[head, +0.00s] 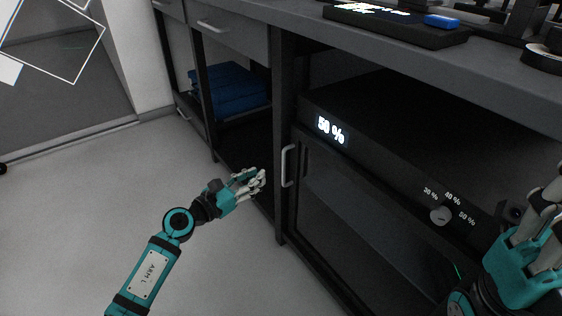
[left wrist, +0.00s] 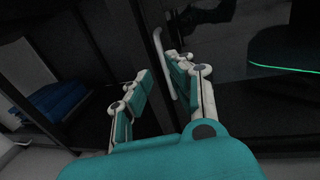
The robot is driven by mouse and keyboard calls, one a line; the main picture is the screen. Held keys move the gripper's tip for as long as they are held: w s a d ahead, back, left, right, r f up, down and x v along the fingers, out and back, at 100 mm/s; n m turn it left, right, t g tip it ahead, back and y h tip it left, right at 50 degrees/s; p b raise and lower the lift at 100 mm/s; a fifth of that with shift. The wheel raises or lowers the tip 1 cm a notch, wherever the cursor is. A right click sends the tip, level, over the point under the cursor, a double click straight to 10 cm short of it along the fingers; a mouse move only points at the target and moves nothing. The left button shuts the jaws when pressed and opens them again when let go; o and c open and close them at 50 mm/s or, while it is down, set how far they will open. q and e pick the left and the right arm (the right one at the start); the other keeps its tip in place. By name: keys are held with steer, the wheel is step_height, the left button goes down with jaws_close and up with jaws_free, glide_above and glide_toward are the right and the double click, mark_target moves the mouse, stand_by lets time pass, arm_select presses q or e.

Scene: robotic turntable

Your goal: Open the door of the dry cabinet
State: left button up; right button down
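The dry cabinet (head: 400,130) is a dark unit under the bench with a lit "50 %" display (head: 331,131). Its dark glass door (head: 335,215) looks closed. The door's pale vertical handle (head: 289,165) is at the door's left edge. My left gripper (head: 258,181) is open and empty, just left of the handle. In the left wrist view, the handle (left wrist: 163,66) appears beyond the open fingers (left wrist: 156,68), close to the right fingertip. I cannot tell if they touch. My right gripper (head: 535,225) is partly cut off at the right edge, in front of the cabinet.
A knob (head: 439,215) with percent marks is on the cabinet front. Left of it, an open shelf holds folded blue cloths (head: 232,88) below a drawer (head: 235,30). A dark tray with a blue item (head: 441,21) is on the bench (head: 490,75). The floor (head: 80,210) at left is clear.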

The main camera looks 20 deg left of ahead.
arm_select(q)
steer(key=b+x, duration=0.2)
steer(key=x, duration=0.8)
steer(key=shift+w, duration=0.1)
jaws_close()
